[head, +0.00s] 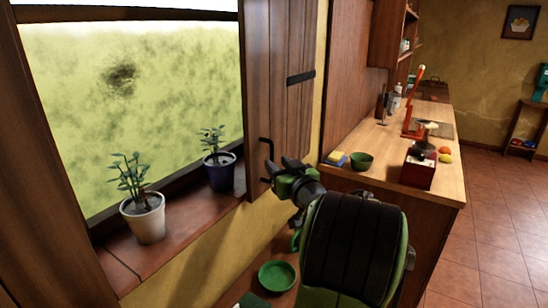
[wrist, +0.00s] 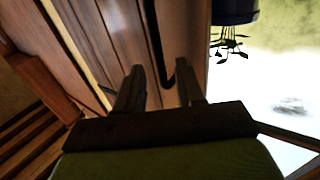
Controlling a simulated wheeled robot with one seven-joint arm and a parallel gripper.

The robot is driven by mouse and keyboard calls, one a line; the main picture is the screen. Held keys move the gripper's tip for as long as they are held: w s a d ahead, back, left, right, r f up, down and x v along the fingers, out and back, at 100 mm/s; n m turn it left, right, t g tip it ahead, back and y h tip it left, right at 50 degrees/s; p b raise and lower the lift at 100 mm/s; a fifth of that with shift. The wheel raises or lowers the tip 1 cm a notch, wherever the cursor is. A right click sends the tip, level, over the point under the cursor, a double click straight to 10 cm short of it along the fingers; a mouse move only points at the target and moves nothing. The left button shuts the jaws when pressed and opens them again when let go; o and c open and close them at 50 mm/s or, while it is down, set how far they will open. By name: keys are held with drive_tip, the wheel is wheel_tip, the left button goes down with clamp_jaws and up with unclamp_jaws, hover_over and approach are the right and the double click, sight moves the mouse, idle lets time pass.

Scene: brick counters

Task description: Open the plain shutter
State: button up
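The plain wooden shutter (head: 280,60) stands at the right side of the window, with a dark metal strap across it. Its black bar handle (head: 266,158) is low on its left side. My gripper (head: 278,164) is open beside the handle, fingers pointing toward the shutter. In the wrist view, the handle (wrist: 154,45) runs down into the gap between my two open fingers (wrist: 162,72). I cannot tell whether the fingers touch the handle or how deep it sits between them.
A plant in a white pot (head: 144,218) and one in a blue pot (head: 219,172) stand on the window sill (head: 185,222). A wooden counter (head: 385,150) with several items is at the right. A green bowl (head: 277,276) lies below my gripper.

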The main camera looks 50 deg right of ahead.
drive_tip(key=x, duration=0.3)
drive_tip(key=shift+c, duration=0.5)
clamp_jaws()
